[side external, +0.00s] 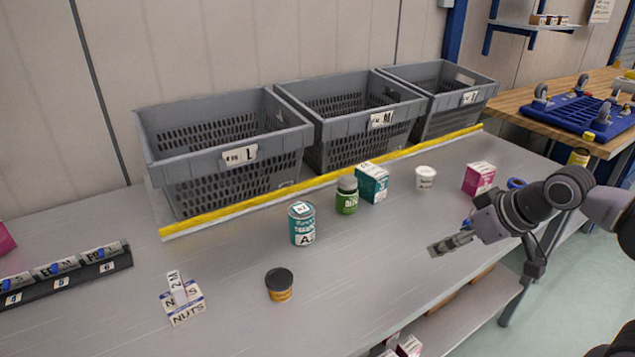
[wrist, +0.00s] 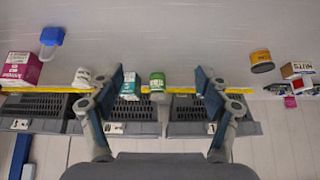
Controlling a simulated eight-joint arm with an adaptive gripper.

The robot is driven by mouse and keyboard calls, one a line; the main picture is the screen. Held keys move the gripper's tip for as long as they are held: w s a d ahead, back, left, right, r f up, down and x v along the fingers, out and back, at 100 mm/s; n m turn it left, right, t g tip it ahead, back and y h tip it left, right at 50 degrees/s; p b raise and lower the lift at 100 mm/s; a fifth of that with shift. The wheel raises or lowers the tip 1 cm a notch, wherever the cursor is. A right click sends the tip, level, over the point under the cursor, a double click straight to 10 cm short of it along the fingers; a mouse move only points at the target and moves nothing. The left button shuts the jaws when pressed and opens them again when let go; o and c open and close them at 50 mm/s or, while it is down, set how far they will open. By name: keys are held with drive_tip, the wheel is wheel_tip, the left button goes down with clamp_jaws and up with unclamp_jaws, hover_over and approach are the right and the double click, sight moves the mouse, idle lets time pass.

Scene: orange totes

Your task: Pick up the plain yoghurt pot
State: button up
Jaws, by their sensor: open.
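The plain yoghurt pot (side external: 425,178) is a small white tub with dark lettering, upright on the grey table in the side view. It stands between the teal box and the magenta box. In the wrist view the white pot (wrist: 83,76) shows just left of the left finger, which partly covers it. My gripper (side external: 450,244) is above the table, in front of the pot and apart from it in the side view. In the wrist view my gripper (wrist: 160,78) has its fingers wide apart, with nothing held between them.
A teal box (side external: 373,184), green jar (side external: 347,196), teal can (side external: 302,224) and magenta box (side external: 479,178) stand nearby. Grey crates (side external: 235,158) line the back behind a yellow strip (side external: 330,181).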

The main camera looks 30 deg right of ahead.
drive_tip(key=w+d+r+m+g, duration=0.1)
drive_tip(key=w+d+r+m, duration=0.4)
drive_tip(key=w, duration=0.4)
drive_tip(key=m+g+h, duration=0.2)
drive_tip(key=m+g, duration=0.3)
drive_tip(key=m, duration=0.4)
hover_over(425, 171)
drive_tip(key=a, duration=0.2)
drive_tip(key=f, duration=0.3)
drive_tip(key=s+f, duration=0.1)
drive_tip(key=f, duration=0.1)
drive_tip(key=shift+d+f, duration=0.15)
drive_tip(key=shift+d, duration=0.1)
drive_tip(key=shift+w+d+f+m+g, duration=0.15)
drive_tip(key=shift+d+f+m+g, duration=0.15)
drive_tip(key=shift+f, duration=0.25)
drive_tip(key=shift+w+d+f, duration=0.15)
drive_tip(key=shift+d+f, duration=0.1)
drive_tip(key=shift+f, duration=1.45)
drive_tip(key=shift+w+d+f, duration=0.1)
drive_tip(key=shift+d+f, duration=0.1)
drive_tip(key=shift+f, duration=1.5)
drive_tip(key=shift+w+d+f, duration=0.15)
drive_tip(key=shift+d+f, duration=0.1)
drive_tip(key=shift+f, duration=1.45)
drive_tip(key=c, duration=1.3)
